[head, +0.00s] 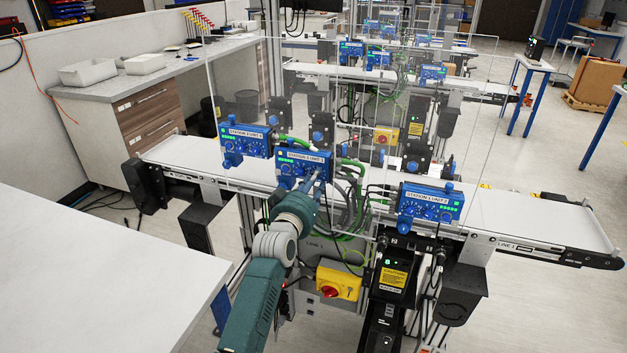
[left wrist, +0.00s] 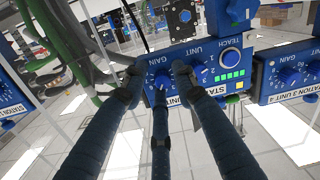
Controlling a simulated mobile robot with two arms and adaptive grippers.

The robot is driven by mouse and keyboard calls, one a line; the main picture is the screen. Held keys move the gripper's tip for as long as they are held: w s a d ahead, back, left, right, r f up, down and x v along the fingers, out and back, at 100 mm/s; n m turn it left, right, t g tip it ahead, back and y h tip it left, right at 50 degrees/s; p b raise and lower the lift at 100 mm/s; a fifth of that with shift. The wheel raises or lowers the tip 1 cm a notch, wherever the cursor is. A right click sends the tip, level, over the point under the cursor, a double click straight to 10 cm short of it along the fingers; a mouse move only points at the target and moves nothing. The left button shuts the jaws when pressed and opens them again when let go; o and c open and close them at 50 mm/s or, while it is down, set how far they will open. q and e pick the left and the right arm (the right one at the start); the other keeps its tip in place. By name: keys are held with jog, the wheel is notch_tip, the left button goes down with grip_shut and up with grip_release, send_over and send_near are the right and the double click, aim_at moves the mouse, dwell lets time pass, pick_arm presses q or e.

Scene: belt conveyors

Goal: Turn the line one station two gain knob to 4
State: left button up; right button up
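The gain knob (left wrist: 161,79) shows in the left wrist view on a blue control box (left wrist: 207,72) marked GAIN and TEACH; its pointer setting cannot be read. My left gripper (left wrist: 158,75) is open, with its dark fingers spread around the knob and gaps at the sides. Whether any fingertip touches it I cannot tell. In the head view my left arm reaches to the middle blue box (head: 303,158) on the near conveyor, marked LINE 1, and covers the lower part of its face. The box's station number is not clearly legible. My right gripper is not in view.
A similar blue box (head: 245,138) stands left of the middle one and another (head: 430,206) stands right. A yellow switch box (head: 338,284) with a red knob sits below. Green cables (head: 350,195) hang close to the arm. A white table (head: 95,275) fills the lower left.

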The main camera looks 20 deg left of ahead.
pick_arm(q)
jog(key=shift+r, duration=0.2)
jog(key=s, duration=1.2)
jog(key=shift+r, duration=0.15)
jog(key=shift+c, duration=0.3)
jog(key=shift+w+b, duration=0.1)
jog(key=shift+b, duration=0.25)
jog(key=shift+c, duration=1.1)
jog(key=w+m+b, duration=0.3)
jog(key=w, duration=0.9)
jog(key=shift+t+h+b, duration=0.3)
jog(key=shift+b, duration=0.1)
jog(key=shift+a, duration=0.1)
